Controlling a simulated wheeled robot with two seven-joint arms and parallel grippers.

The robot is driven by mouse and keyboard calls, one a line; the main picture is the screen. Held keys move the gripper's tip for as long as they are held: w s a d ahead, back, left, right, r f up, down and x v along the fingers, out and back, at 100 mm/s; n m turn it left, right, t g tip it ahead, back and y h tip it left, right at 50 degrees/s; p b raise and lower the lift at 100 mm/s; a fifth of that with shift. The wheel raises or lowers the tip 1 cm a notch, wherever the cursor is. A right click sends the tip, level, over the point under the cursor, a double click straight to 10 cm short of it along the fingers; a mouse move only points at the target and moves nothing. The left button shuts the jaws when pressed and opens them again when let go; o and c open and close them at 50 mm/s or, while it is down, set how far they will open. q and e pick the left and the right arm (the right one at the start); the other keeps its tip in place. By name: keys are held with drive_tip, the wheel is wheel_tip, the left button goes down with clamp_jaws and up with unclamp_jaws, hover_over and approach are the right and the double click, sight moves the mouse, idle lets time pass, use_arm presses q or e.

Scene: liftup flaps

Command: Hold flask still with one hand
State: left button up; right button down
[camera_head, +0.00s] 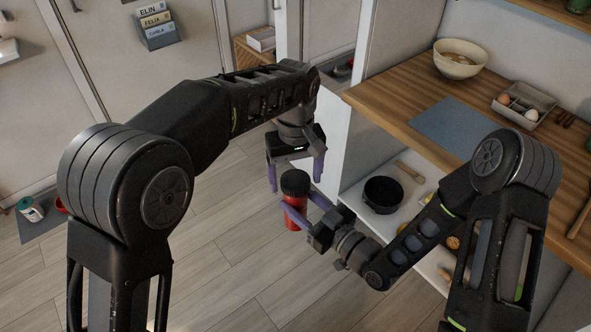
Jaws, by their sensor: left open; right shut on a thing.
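The flask (295,216) is red with a black lid and stands upright in mid-picture, above the floor. My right gripper (300,205) comes from the right and is shut on the flask, its purple fingers against the body below the lid. My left gripper (295,176) is just above the flask, pointing down. Part of the flask's body is hidden by the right gripper's finger.
A wooden counter (400,98) at the right bears a bowl (460,58), a grey mat (447,128) and an egg tray (524,104). A shelf below holds a black pot (383,194). The floor (225,268) at left and front is mostly clear.

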use_arm(q)
drive_tip(key=c, duration=1.5)
drive_tip(key=m, duration=0.8)
drive_tip(key=shift+m, duration=0.3)
drive_tip(key=o, duration=1.6)
drive_tip(key=shift+c, duration=0.2)
drive_tip(key=shift+r, duration=2.25)
